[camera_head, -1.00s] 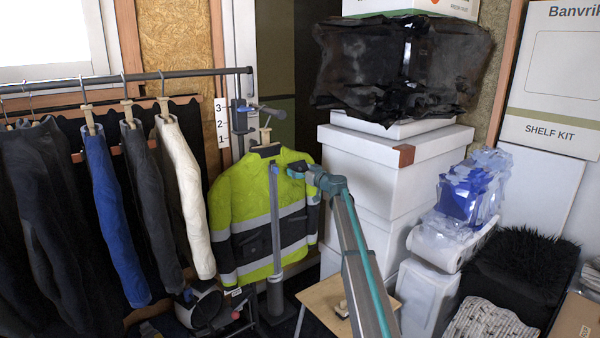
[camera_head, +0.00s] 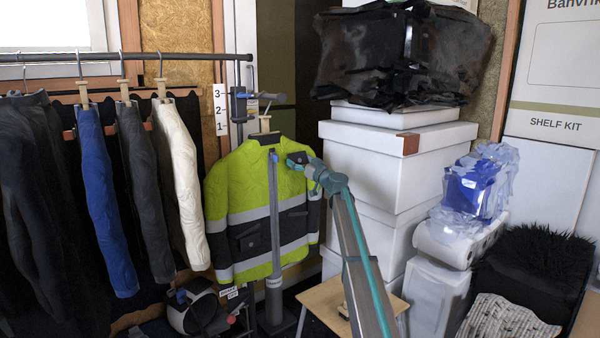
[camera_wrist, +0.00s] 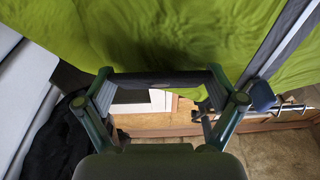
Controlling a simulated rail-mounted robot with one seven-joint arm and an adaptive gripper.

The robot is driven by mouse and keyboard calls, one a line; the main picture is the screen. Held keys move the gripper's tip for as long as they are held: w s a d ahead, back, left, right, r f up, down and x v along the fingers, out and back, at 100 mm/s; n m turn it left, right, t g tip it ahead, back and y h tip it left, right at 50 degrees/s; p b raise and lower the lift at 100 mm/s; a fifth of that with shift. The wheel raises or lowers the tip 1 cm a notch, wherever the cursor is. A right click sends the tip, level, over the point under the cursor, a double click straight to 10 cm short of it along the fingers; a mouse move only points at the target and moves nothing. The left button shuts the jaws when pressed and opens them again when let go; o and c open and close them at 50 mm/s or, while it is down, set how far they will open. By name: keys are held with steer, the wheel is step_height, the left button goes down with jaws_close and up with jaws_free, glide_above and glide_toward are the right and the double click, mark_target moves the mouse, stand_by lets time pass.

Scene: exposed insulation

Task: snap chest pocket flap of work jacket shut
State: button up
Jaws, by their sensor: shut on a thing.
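The work jacket (camera_head: 238,180) is bright yellow-green with dark panels and grey reflective bands. It hangs upright on a stand in the head view, and its green cloth (camera_wrist: 190,35) fills the top of the wrist view. My gripper (camera_head: 297,161) is at its upper chest, right of the front closure. The chest pocket flap (camera_wrist: 160,80) shows as a dark strip between my two fingertips in the wrist view. The fingers are apart, with the strip spanning between them. The snap is hidden, and I cannot tell whether the flap is fastened.
A rail of hanging garments (camera_head: 105,190) is on the left. White boxes (camera_head: 370,175) stand close on the right, with a black plastic bundle (camera_head: 370,55) on top. A small wooden stool (camera_head: 322,297) stands below my arm.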

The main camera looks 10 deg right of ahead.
steer(key=b, duration=0.3)
steer(key=shift+w+f, duration=0.15)
steer(key=shift+f, duration=0.15)
steer(key=shift+r+t+y+b, duration=0.3)
steer(key=shift+t+b, duration=0.1)
steer(key=shift+b, duration=0.25)
steer(key=o, duration=0.8)
steer(key=shift+s+f, duration=0.1)
steer(key=shift+s, duration=0.1)
steer(key=v, duration=1.1)
steer(key=shift+s+d, duration=0.2)
steer(key=shift+s, duration=0.15)
steer(key=shift+c, duration=0.4)
